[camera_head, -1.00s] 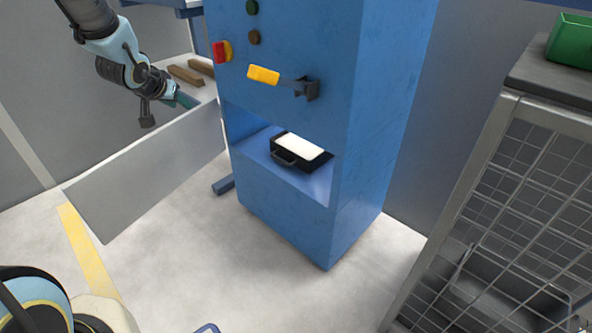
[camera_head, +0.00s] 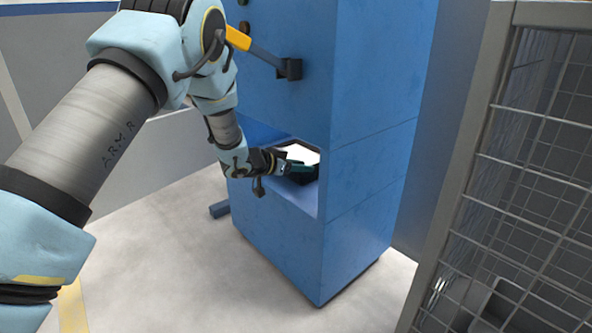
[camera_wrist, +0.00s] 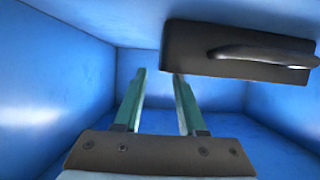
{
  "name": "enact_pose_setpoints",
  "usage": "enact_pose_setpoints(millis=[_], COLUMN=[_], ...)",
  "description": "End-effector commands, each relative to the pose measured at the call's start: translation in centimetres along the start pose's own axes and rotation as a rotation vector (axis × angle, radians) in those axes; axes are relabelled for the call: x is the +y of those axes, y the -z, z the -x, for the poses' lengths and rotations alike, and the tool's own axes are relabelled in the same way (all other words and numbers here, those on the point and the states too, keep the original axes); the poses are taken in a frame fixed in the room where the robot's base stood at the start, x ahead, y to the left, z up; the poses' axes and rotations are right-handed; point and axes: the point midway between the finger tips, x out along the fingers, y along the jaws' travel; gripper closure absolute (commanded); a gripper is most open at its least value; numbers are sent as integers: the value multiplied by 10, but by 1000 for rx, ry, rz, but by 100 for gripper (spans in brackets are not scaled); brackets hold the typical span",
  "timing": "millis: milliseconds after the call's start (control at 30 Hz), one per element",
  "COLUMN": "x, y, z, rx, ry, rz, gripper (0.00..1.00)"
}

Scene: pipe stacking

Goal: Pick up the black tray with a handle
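The black tray (camera_wrist: 185,52) sits inside the blue cabinet's recess, its front face and curved handle (camera_wrist: 262,54) showing at the upper right of the wrist view. In the head view its white top (camera_head: 300,154) shows, while my gripper hides much of its front. My gripper (camera_wrist: 160,82) has two green fingers apart with nothing between them. The fingers point into the recess, and the handle lies to the right of them in the wrist view. In the head view my gripper (camera_head: 294,165) is at the recess opening, in front of the tray. I cannot tell whether it touches the tray.
The blue cabinet (camera_head: 370,160) has walls close around the recess (camera_wrist: 60,80). A lever with a yellow grip (camera_head: 238,38) sticks out above the opening. A wire mesh cage (camera_head: 540,150) stands at the right. The floor (camera_head: 180,260) in front is clear.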

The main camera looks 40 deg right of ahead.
Motion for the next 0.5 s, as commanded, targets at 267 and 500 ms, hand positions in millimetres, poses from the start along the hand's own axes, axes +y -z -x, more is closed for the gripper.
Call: enact_pose_setpoints(millis=[267,500], x=[0,-1], y=[-2,-3], z=[-25,-60], rx=[-1,-1], ry=[2,2], rz=[0,-1], gripper=[60,60])
